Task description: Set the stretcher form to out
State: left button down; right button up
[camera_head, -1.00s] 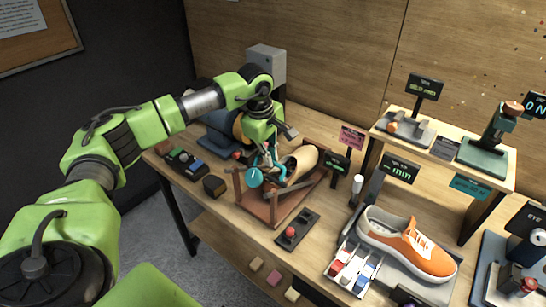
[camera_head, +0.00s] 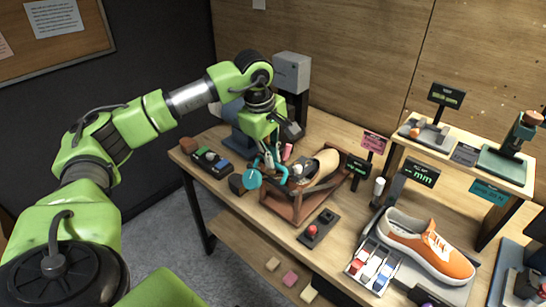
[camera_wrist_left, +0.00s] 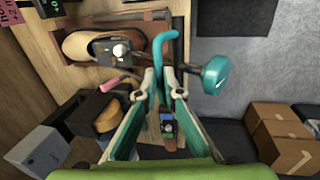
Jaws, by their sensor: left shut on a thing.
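The tan stretcher form (camera_head: 325,163) lies in a reddish-brown wooden cradle (camera_head: 292,213) on the table. It also shows in the left wrist view (camera_wrist_left: 78,46), partly hidden by the screw parts. A teal crank with a round teal knob (camera_head: 251,179) sits at the cradle's near left end. The knob (camera_wrist_left: 216,75) and the bent teal rod (camera_wrist_left: 168,42) show in the left wrist view. My left gripper (camera_head: 268,163) is shut on the teal crank, with its fingertips (camera_wrist_left: 160,82) close to the rod. My right gripper is not in view.
An orange sneaker (camera_head: 428,246) rests on a stand at the right. A small panel with a red button (camera_head: 313,231) lies in front of the cradle. A display sign (camera_head: 358,168) stands behind it. A pink rod (camera_head: 287,152) is near my left gripper.

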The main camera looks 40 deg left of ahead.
pick_arm(q)
jog(key=shift+r, duration=0.1)
jog(key=c, duration=2.2)
grip_release()
jog(key=shift+s, duration=0.1)
jog(key=shift+o, duration=0.2)
jog(key=shift+s+r, duration=0.1)
jog(key=shift+s, duration=0.1)
notch_tip(320, 180, up, 12)
jog(key=s, duration=0.2)
jog(key=shift+s+a, duration=0.15)
jog(key=shift+s, duration=0.1)
